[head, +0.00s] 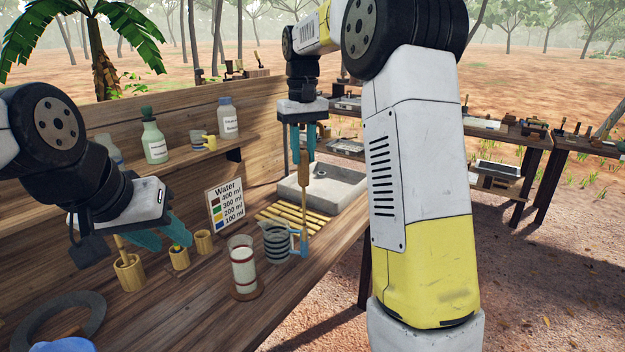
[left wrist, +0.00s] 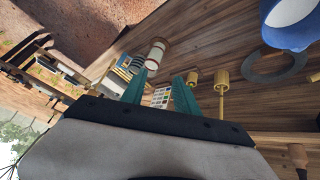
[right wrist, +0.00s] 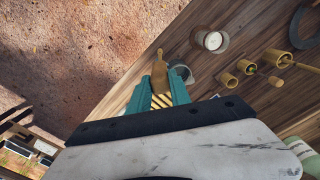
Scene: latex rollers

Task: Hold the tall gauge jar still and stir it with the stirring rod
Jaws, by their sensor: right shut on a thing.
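The tall gauge jar (head: 243,268) is clear glass with pale contents and reddish bands. It stands upright on a round wooden base on the bench and also shows in the left wrist view (left wrist: 155,54) and the right wrist view (right wrist: 211,40). My right gripper (head: 304,160) is shut on a wooden stirring rod (head: 304,190), which hangs down behind and right of the jar, apart from it. The rod also shows in the right wrist view (right wrist: 160,72). My left gripper (head: 170,241) is open and empty, up and left of the jar.
A striped jug (head: 276,243) with a blue handle stands close right of the jar. Bamboo cups (head: 130,274) stand below my left gripper. A water sign (head: 227,203), slatted rack (head: 290,219) and sink (head: 335,187) are behind. A grey ring (head: 62,312) lies front left.

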